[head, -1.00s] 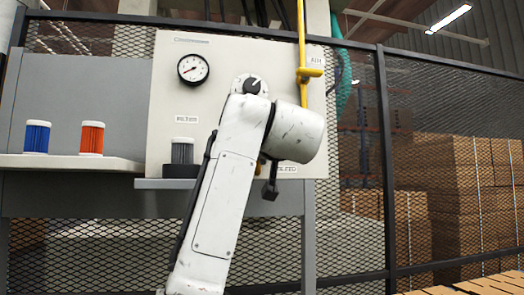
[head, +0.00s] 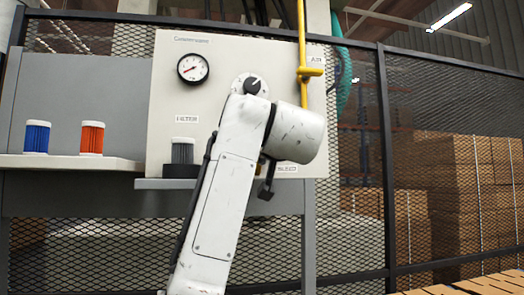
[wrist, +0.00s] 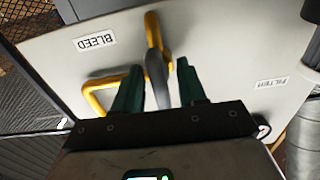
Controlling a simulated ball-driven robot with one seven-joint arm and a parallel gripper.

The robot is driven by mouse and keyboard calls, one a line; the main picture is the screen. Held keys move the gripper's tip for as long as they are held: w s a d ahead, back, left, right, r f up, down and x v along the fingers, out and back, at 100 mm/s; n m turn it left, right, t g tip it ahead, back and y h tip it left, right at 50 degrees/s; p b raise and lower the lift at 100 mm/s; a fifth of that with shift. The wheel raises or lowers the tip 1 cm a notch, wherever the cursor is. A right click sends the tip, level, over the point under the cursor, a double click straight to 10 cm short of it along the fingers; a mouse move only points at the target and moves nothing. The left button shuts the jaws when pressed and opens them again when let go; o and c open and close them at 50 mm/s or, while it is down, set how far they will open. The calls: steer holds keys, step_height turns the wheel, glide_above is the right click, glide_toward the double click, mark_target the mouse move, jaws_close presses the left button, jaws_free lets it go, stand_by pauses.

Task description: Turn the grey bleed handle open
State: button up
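The grey bleed handle (wrist: 157,80) shows in the wrist view, on the yellow pipe (wrist: 152,32) beside the BLEED label (wrist: 96,41). My gripper (wrist: 158,65) is open, with its two green fingers on either side of the handle. Gaps show between the handle and both fingers; whether the fingertips reach past it in depth I cannot tell. In the head view my white arm covers most of the gripper and the handle area. A small dark part (head: 267,190) hangs beside the arm below the BLEED label (head: 287,169); I cannot tell what it is.
The pale panel (head: 178,105) carries a round gauge (head: 193,68), a dark knob (head: 252,85) and a yellow pipe with a valve (head: 309,72). A grey filter (head: 182,151) stands on the lower ledge. Blue (head: 37,137) and orange (head: 92,138) filters stand on the left shelf.

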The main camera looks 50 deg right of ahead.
steer(key=b+v, duration=0.3)
steer(key=v, duration=0.7)
steer(key=shift+s+a, duration=0.3)
steer(key=shift+f, duration=0.15)
steer(key=w+a+f+n+g+y, duration=0.1)
steer(key=w+f, duration=0.2)
steer(key=f, duration=0.7)
steer(key=w+a+f+n+g+y, duration=0.1)
steer(key=w+f+n+y, duration=0.15)
steer(key=f, duration=0.75)
steer(key=w+a+f+n+g+y, duration=0.1)
steer(key=w+f, duration=0.3)
steer(key=f, duration=0.6)
steer(key=s+a+f+n+g+y, duration=0.1)
steer(key=s+f+g, duration=0.15)
steer(key=f, duration=0.95)
steer(key=s+a+f+n+g+y, duration=0.15)
steer(key=s+f, duration=0.25)
steer(key=f, duration=0.8)
steer(key=s+a+f+g+y, duration=0.1)
steer(key=s+a+f+g, duration=0.1)
steer(key=s+f, duration=1)
steer(key=s+a+f+g+y, duration=0.1)
steer(key=s+a+f+g, duration=0.2)
steer(key=s+f, duration=0.9)
steer(key=s+g, duration=0.2)
steer(key=s, duration=0.2)
steer(key=shift+a+y, duration=0.2)
steer(key=shift+y, duration=0.2)
